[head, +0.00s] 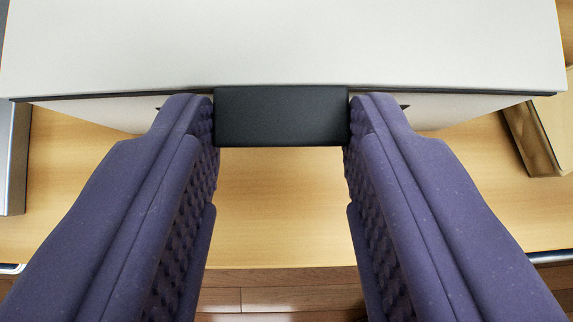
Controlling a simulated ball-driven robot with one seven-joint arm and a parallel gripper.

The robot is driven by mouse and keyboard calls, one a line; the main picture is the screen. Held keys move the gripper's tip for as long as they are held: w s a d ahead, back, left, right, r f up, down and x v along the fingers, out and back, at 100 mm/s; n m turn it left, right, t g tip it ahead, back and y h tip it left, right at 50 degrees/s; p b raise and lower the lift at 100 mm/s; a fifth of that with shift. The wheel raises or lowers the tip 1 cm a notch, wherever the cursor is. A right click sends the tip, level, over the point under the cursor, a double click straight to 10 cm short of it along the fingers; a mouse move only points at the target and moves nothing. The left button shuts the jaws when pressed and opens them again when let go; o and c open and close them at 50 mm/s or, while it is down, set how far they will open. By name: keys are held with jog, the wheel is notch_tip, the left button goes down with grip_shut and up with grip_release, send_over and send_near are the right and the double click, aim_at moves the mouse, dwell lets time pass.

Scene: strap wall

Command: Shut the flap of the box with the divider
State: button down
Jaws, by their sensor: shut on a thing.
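A wide white panel (285,45), which looks like the box's flap, fills the top of the head view. A dark strip runs along its near edge, and a black block-shaped tab (281,128) sticks out from the middle of that edge. Part of a white box body (90,109) shows below the edge. My gripper (281,112) has purple ribbed fingers, one on each side of the tab, shut on it. The inside of the box and any divider are hidden, and I cannot tell how far the flap stands open.
The box is over a light wooden table (280,205), bare between my fingers. A grey object (14,165) is at the left edge and a brown cardboard-like box (533,140) at the right. The table's near edge shows below, with wooden floor (285,299) beyond it.

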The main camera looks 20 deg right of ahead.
jog(key=shift+s+f, duration=0.2)
jog(key=shift+f, duration=0.8)
jog(key=c, duration=0.8)
grip_release()
jog(key=shift+w+f, duration=0.15)
jog(key=shift+o, duration=1)
jog(key=shift+w+a, duration=0.1)
jog(key=shift+w, duration=0.1)
jog(key=shift+s+r, duration=0.1)
jog(key=shift+r, duration=0.2)
jog(key=shift+s+a+r, duration=0.1)
jog(key=shift+r, duration=0.25)
jog(key=p+v, duration=0.2)
jog(key=v, duration=0.5)
jog(key=shift+s, duration=0.1)
